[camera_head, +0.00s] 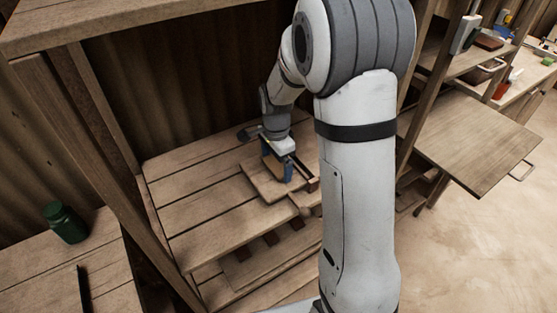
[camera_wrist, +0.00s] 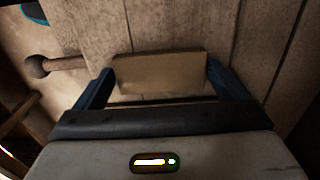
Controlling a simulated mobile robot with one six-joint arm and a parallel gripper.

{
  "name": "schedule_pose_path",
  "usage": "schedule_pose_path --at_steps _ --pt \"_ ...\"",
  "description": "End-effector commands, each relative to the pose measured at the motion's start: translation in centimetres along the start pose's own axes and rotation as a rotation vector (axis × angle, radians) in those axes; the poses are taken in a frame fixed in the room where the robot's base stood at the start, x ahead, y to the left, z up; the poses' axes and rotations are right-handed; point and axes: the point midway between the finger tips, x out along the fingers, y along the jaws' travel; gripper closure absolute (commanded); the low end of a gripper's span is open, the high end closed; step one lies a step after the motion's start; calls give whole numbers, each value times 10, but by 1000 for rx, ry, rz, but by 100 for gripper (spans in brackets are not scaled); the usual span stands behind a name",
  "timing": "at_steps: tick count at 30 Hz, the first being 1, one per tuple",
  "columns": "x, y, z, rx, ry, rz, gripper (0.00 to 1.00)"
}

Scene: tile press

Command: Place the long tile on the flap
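My gripper (camera_head: 277,172) points down over a square wooden board on the shelf, its blue fingers near the board. In the wrist view a light-brown wooden tile (camera_wrist: 160,75), which I take for the long tile, lies between the two fingertips of my gripper (camera_wrist: 160,72). The fingers meet or nearly meet its two ends; I cannot tell if they press on it. In the head view the tile is not clearly visible. The flap (camera_head: 478,142) is a flat wooden panel at the right, with a metal handle on its edge; its top is bare.
The wooden board (camera_head: 258,187) has a round-ended lever (camera_wrist: 60,64) beside it. Shelf posts stand left and right of the bay. A green jar (camera_head: 66,224) stands on the left table. A cluttered bench (camera_head: 520,75) lies behind the flap. The floor below the flap is clear.

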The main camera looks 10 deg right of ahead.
Motion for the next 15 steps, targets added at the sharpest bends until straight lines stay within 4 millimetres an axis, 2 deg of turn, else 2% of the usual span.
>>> schedule_pose_path --at_steps 9,12,15 --pt "-2 0 0 -1 0 0 0" --pt "-9 -1 0 -1 1 -2 0" --pt "-25 -1 0 -1 2 -5 0"
